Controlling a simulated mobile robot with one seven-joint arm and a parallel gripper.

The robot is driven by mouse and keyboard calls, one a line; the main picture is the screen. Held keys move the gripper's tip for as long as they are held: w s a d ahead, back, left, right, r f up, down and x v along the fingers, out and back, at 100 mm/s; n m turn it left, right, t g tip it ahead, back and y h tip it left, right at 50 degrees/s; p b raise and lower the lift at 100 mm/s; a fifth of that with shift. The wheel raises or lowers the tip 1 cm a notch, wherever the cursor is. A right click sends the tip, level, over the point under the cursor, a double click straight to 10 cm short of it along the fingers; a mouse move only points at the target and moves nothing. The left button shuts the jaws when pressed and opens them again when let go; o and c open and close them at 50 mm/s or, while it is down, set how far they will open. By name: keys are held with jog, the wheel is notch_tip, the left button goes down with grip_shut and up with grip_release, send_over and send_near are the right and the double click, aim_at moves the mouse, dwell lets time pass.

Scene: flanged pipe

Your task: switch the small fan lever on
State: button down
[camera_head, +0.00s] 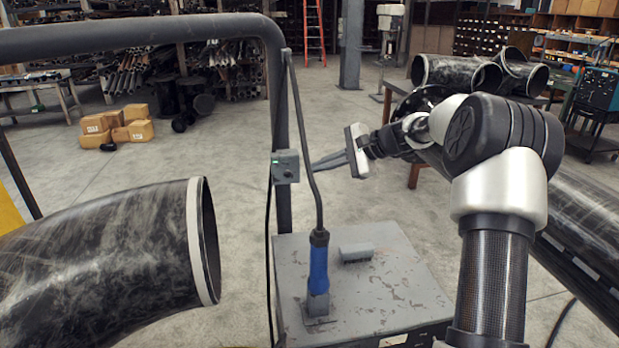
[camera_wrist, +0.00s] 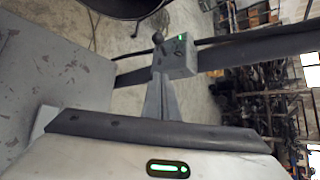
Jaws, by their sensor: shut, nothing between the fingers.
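The small fan lever (camera_wrist: 158,40) has a dark ball knob and sticks out of a small grey-green control box (camera_wrist: 180,56). In the head view, the control box (camera_head: 286,166) is fixed to a dark upright post. My gripper (camera_head: 313,165) is shut and empty, its fingers pointing left at the box. In the wrist view, the gripper (camera_wrist: 160,78) ends close to the box and just below the lever knob. I cannot tell whether the fingertips touch the box or the lever. The lever's on or off position cannot be read.
A long lever with a blue sleeve (camera_head: 318,268) rises from a worn grey cabinet (camera_head: 400,290) beside the post. A large black flanged pipe (camera_head: 110,255) lies at the left. Cardboard boxes (camera_head: 117,127) sit on the floor behind. Open floor shows beyond the cabinet.

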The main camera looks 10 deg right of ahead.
jog(key=shift+d+r, duration=1.5)
jog(key=shift+d, duration=0.2)
